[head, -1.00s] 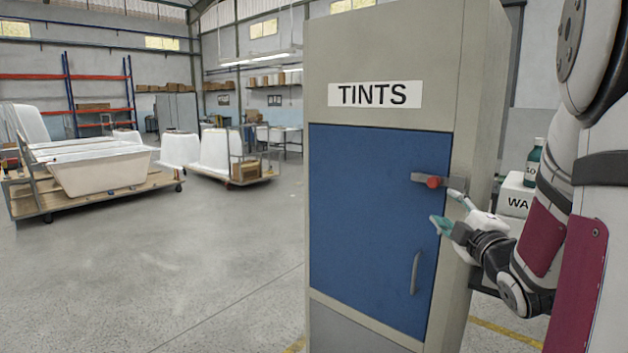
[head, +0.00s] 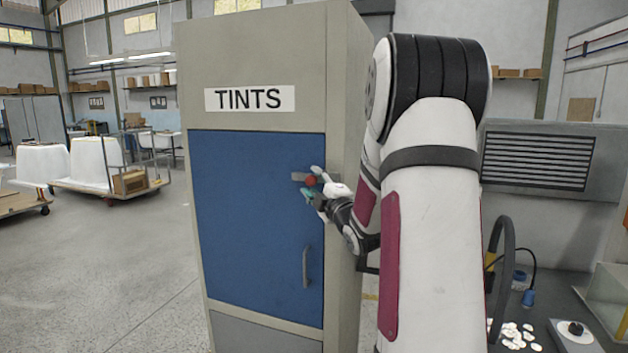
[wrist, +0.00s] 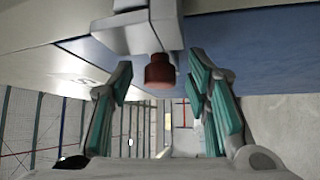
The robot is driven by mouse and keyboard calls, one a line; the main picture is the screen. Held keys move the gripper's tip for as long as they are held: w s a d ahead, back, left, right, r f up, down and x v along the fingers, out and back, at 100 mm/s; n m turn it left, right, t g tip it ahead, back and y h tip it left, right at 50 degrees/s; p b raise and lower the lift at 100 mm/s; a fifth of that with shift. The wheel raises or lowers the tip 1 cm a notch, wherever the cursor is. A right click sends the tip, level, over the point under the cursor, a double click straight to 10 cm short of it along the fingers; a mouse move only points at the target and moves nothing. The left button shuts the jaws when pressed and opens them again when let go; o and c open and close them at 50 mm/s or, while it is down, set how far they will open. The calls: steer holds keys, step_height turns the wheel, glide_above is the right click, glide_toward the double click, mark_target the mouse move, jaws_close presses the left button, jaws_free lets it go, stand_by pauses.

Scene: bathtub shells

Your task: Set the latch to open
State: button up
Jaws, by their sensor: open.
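The latch (head: 299,177) is a grey bar lying level across the right edge of the blue door, with a red knob (head: 311,181) on it. In the wrist view the red knob (wrist: 160,71) hangs below the grey latch block (wrist: 150,35), between the two teal-padded fingers. My gripper (head: 313,182) is open around the knob, with a finger on either side; I see gaps at both sides in the wrist view. The blue door (head: 250,240) of the TINTS cabinet is shut, with a grey handle (head: 306,267) below the latch.
My arm takes up the space right of the cabinet (head: 345,100). Open floor (head: 140,270) lies to the left, with carts of white tubs (head: 95,163) behind.

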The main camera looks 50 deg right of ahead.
steer(key=shift+x, duration=0.85)
steer(key=shift+c, duration=0.3)
jaws_close()
